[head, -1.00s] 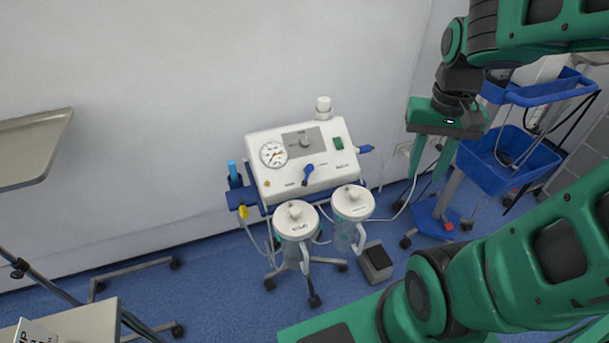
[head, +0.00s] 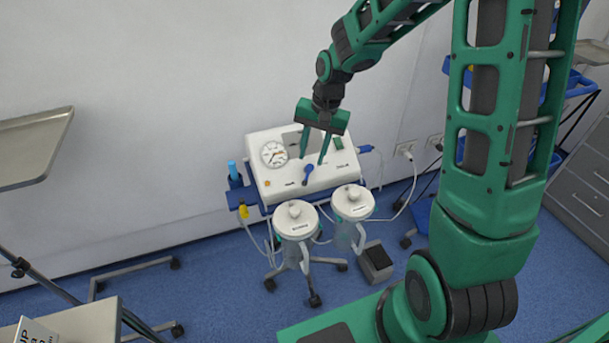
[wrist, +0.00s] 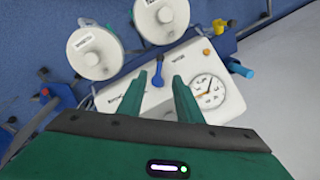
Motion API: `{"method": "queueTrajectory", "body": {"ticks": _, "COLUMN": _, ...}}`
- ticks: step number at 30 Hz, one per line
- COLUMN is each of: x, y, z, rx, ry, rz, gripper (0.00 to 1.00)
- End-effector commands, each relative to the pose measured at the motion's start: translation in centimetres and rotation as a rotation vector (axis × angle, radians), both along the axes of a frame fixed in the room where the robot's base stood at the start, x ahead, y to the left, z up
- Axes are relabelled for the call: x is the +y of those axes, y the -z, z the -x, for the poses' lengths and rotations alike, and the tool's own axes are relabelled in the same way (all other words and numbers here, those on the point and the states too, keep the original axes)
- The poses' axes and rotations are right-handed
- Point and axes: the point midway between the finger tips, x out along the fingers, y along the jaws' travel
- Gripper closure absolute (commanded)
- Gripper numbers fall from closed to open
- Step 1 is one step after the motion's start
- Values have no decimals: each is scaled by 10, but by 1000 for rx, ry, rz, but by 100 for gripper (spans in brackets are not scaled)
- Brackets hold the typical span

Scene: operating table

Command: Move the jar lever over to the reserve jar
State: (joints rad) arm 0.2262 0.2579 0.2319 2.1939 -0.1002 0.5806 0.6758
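The blue jar lever (head: 308,174) is on the sloping front of the white suction unit (head: 270,184). Its handle points down and slightly left, toward the left jar. Two lidded jars, a left one (head: 296,218) and a right one (head: 353,203), hang in front; their labels are too small to read surely. My gripper (head: 313,160) is open and empty, pointing down over the panel just above the lever. In the wrist view, the lever (wrist: 158,63) shows just beyond the gap between my fingertips (wrist: 160,76), apart from both fingers.
A round gauge (head: 274,154) is on the panel's left. A blue-topped item (head: 234,172) stands at the unit's left side, and a hose connector (head: 364,149) sticks out at the right. A grey pedal box (head: 375,261) is on the floor. The wall is close behind.

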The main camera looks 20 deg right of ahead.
Motion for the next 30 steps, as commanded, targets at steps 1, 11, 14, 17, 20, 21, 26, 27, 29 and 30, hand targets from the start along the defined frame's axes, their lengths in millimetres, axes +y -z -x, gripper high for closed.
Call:
{"method": "queueTrajectory", "body": {"ticks": 1, "x": 2, "y": 9, "z": 0, "rx": 4, "ry": -2, "rz": -1, "gripper": 68}}
{"method": "queueTrajectory", "body": {"ticks": 11, "x": 9, "y": 65, "z": -5, "rx": 4, "ry": -2, "rz": 1, "gripper": 68}}
{"method": "queueTrajectory", "body": {"ticks": 14, "x": 11, "y": 77, "z": -6, "rx": 3, "ry": -1, "rz": 1, "gripper": 68}}
{"method": "queueTrajectory", "body": {"ticks": 17, "x": 12, "y": 84, "z": -7, "rx": 3, "ry": -1, "rz": 1, "gripper": 68}}
{"method": "queueTrajectory", "body": {"ticks": 20, "x": 12, "y": 88, "z": -8, "rx": 2, "ry": -1, "rz": 1, "gripper": 68}}
{"method": "queueTrajectory", "body": {"ticks": 21, "x": 12, "y": 89, "z": -8, "rx": 1, "ry": -1, "rz": 2, "gripper": 68}}
{"method": "queueTrajectory", "body": {"ticks": 26, "x": 12, "y": 90, "z": -8, "rx": 1, "ry": -1, "rz": 2, "gripper": 68}}
{"method": "queueTrajectory", "body": {"ticks": 27, "x": 12, "y": 90, "z": -8, "rx": 1, "ry": -1, "rz": 2, "gripper": 68}}
{"method": "queueTrajectory", "body": {"ticks": 29, "x": 12, "y": 90, "z": -8, "rx": 1, "ry": -1, "rz": 2, "gripper": 68}}
{"method": "queueTrajectory", "body": {"ticks": 30, "x": 12, "y": 89, "z": -8, "rx": 1, "ry": -1, "rz": 2, "gripper": 78}}
